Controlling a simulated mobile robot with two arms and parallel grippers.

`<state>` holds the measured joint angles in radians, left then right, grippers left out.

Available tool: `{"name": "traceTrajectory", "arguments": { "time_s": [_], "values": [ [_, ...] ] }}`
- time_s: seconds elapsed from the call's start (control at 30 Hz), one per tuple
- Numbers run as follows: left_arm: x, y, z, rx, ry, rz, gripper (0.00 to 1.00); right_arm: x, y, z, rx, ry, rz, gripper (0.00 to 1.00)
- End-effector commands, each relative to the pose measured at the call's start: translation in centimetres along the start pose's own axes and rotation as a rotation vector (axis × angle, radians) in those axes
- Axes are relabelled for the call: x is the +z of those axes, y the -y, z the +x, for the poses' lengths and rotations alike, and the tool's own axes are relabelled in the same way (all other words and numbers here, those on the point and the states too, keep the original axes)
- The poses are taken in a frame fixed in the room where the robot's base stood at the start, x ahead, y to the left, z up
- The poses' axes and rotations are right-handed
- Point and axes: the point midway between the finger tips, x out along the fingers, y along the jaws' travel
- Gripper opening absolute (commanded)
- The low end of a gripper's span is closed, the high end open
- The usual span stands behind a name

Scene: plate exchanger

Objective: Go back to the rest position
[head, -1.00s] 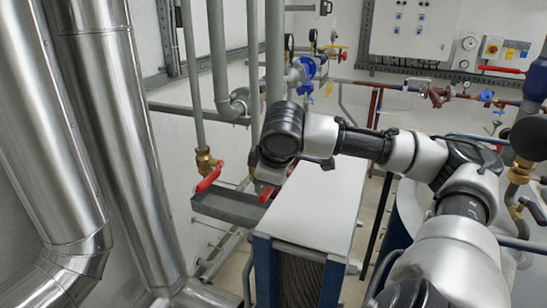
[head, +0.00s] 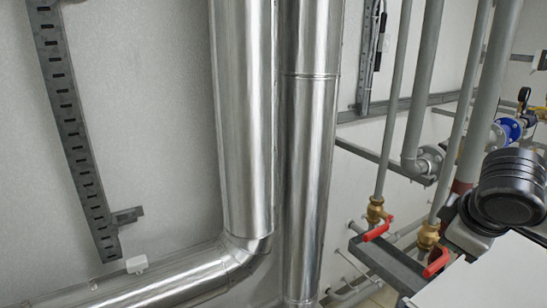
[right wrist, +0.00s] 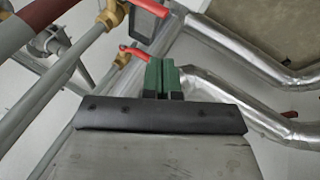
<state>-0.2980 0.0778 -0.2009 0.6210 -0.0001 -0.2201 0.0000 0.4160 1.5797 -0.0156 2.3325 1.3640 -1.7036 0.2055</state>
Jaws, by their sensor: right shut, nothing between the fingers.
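My right gripper (right wrist: 161,74) shows its green fingers together and empty in the right wrist view. It points toward the silver pipes and the red valve handles, and I see nothing held. In the head view only the black wrist end of my right arm shows at the right edge, by the valves; the gripper itself is hidden there. My left gripper is in neither view.
Two brass valves with red handles (head: 378,229) (head: 437,262) stand on grey pipes near my right wrist. A grey tray (head: 384,262) runs below them. A white-topped unit (head: 470,283) is at lower right.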

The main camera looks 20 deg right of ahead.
Motion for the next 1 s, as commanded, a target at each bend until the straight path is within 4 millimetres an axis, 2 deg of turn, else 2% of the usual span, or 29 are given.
{"name": "traceTrajectory", "arguments": {
  "time_s": [0.07, 0.13, 0.27, 0.4, 0.5, 0.6, 0.7, 0.8, 1.0],
  "values": [
    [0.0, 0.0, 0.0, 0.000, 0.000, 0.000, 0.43, -0.1, 0.4, 0.7, -0.009, -0.003, -0.005, 0.00],
    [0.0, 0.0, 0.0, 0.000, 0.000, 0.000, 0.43, -0.3, 1.3, 2.1, -0.030, -0.011, -0.016, 0.00],
    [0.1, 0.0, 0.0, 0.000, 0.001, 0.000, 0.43, -0.7, 5.1, 7.0, -0.102, -0.043, -0.042, 0.00],
    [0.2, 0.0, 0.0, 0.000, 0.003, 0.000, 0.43, -0.3, 11.3, 12.6, -0.187, -0.083, -0.034, 0.00],
    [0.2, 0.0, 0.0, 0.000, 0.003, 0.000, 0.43, 0.6, 15.9, 15.4, -0.238, -0.103, 0.001, 0.00],
    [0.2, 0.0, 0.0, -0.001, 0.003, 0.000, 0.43, 1.9, 20.6, 17.4, -0.280, -0.109, 0.059, 0.00],
    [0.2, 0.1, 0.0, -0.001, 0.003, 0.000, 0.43, 3.3, 24.6, 18.4, -0.305, -0.099, 0.127, 0.00],
    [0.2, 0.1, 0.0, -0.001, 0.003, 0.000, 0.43, 4.7, 27.5, 18.7, -0.315, -0.078, 0.189, 0.00],
    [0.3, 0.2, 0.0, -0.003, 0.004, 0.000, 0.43, 7.1, 31.6, 18.6, -0.317, -0.020, 0.296, 0.00]
  ]
}}
